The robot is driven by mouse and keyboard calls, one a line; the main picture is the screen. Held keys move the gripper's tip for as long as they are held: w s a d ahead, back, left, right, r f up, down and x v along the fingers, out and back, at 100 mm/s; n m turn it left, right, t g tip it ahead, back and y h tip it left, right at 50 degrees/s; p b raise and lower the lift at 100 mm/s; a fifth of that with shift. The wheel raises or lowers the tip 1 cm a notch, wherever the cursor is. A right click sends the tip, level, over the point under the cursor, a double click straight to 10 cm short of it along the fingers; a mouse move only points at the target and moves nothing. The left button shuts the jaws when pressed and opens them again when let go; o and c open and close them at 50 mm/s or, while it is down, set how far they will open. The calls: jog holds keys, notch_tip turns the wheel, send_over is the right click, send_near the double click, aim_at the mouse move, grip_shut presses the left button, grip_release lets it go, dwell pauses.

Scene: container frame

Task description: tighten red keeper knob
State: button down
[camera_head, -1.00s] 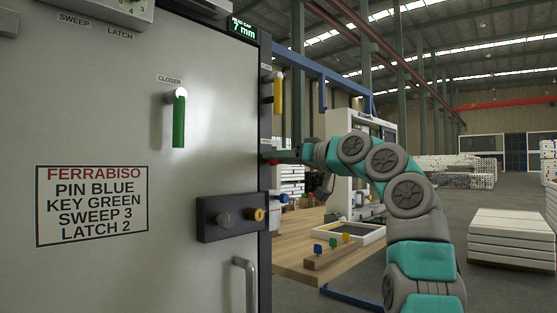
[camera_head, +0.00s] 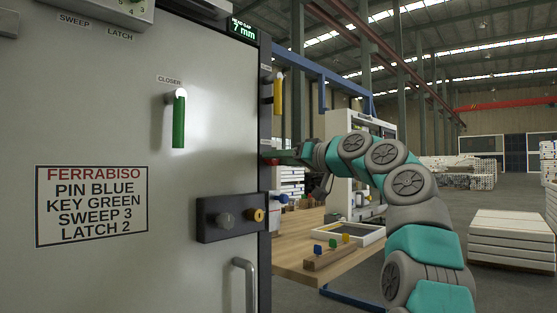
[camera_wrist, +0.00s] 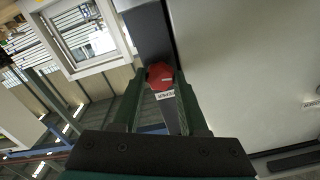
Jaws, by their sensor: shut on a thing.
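The red keeper knob (camera_wrist: 160,76) shows in the wrist view between the two green fingers of my gripper (camera_wrist: 160,85). The fingers are shut on it, one on each side. A small white label sits just below the knob in that view. In the head view my gripper (camera_head: 284,157) reaches the edge of the grey door's frame from the right, and only a little red (camera_head: 272,161) shows by its tip. The display at the top of the frame (camera_head: 243,30) reads 7 mm.
A green closer handle (camera_head: 179,120) hangs on the door, and a yellow handle (camera_head: 277,93) is on the frame above my gripper. A dark lock block (camera_head: 230,217) sits lower. A wooden bench (camera_head: 305,250) with coloured keys (camera_head: 332,243) stands behind.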

jog(key=shift+m, duration=0.7)
jog(key=shift+r+m+p, duration=0.1)
jog(key=shift+m+p, duration=0.2)
jog(key=shift+m, duration=0.1)
jog(key=shift+s+r+m+p, duration=0.1)
jog(key=shift+m+p, duration=0.4)
jog(key=shift+m, duration=0.1)
jog(key=m+p, duration=0.5)
jog(key=shift+r+m, duration=0.1)
jog(key=shift+m, duration=0.2)
jog(key=m+p, duration=0.2)
jog(key=m, duration=0.1)
jog(key=shift+d+f, duration=0.1)
jog(key=shift+f, duration=0.2)
jog(key=shift+f+m+p, duration=0.2)
jog(key=shift+m+p, duration=0.15)
jog(key=shift+m, duration=1.55)
jog(key=shift+w, duration=0.2)
jog(key=shift+c, duration=2.2)
grip_release()
